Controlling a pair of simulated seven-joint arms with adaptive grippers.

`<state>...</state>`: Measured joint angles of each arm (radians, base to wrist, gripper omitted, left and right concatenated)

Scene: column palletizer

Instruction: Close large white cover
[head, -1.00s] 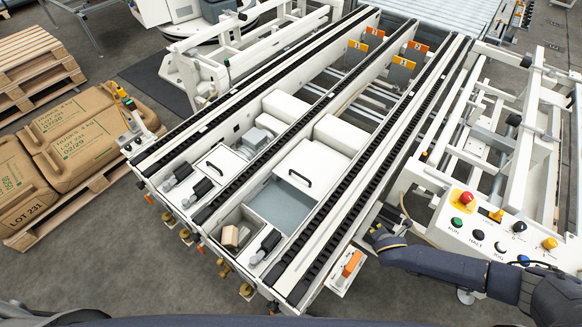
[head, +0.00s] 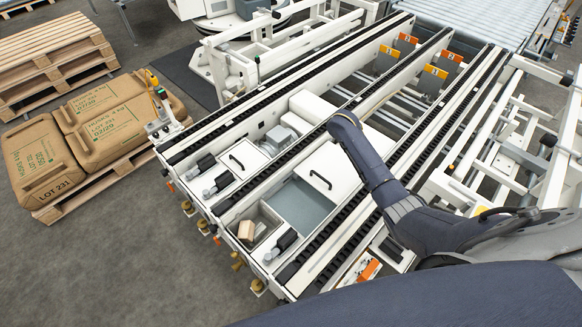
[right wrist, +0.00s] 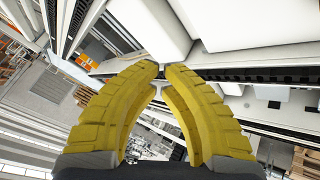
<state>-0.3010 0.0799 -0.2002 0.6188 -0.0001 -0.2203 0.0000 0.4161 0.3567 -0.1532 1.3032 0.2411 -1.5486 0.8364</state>
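The large white cover (head: 322,158) with a black bar handle (head: 320,180) lies over the rear part of a grey-blue compartment (head: 304,208) in the head view. The front part of that compartment is uncovered. My right forearm passes over the cover's right side and hides part of it. My right gripper is hidden behind the arm in the head view. In the right wrist view its yellow fingers (right wrist: 165,69) lean together with a narrow gap at the tips and nothing between them. My left gripper is in neither current view.
A smaller white lid (head: 244,159) with a black handle lies left of the cover. An open bin with a tan block (head: 247,230) is in front. Black chain rails (head: 262,178) flank the compartments. Sacks (head: 104,118) lie on a pallet at left.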

